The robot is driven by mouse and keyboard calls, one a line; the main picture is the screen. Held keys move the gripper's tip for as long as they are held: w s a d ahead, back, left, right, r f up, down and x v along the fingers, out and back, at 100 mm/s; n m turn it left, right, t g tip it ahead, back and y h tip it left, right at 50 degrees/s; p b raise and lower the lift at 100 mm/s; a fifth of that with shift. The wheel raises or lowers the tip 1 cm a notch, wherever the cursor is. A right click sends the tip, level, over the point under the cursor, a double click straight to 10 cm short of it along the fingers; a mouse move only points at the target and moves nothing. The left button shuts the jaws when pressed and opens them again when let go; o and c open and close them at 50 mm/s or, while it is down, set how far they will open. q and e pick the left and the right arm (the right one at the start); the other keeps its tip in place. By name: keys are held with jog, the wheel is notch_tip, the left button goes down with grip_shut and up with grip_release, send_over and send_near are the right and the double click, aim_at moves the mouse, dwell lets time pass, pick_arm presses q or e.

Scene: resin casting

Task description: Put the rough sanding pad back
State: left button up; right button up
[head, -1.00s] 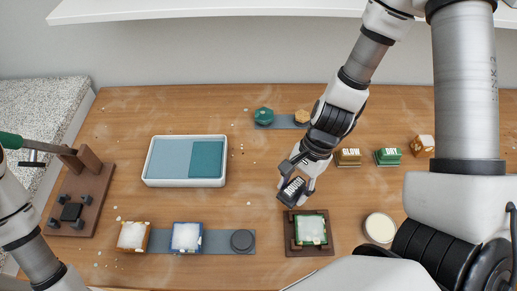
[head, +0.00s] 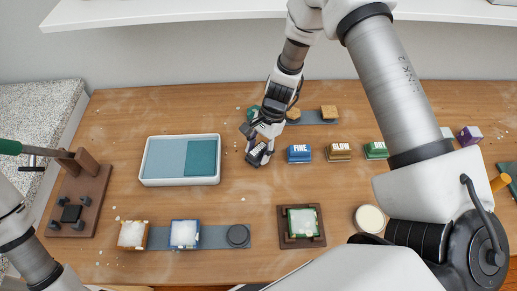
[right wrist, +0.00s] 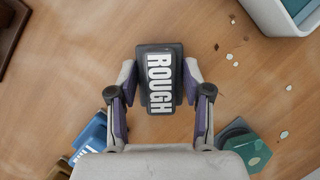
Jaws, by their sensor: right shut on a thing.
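The rough sanding pad (right wrist: 160,78) is a dark block with a white ROUGH label on top. My right gripper (right wrist: 160,97) is shut on it, with one finger on each side. In the head view my right gripper (head: 259,146) and the pad (head: 258,156) are right of the pale tray and left of the blue FINE block (head: 299,154). I cannot tell whether the pad touches the table. My left arm (head: 22,225) shows at the left edge, but its gripper is out of view.
The brown GLOW block (head: 339,152) and green DRY block (head: 375,150) continue the row to the right. The pale tray (head: 180,183) is to the left. Behind is a grey strip (head: 318,117) with small blocks. A framed green mould (head: 301,222) stands in front.

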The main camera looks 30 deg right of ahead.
jog(key=shift+f, duration=0.1)
jog(key=o, duration=1.1)
jog(key=v, duration=0.7)
jog(key=shift+r, duration=0.45)
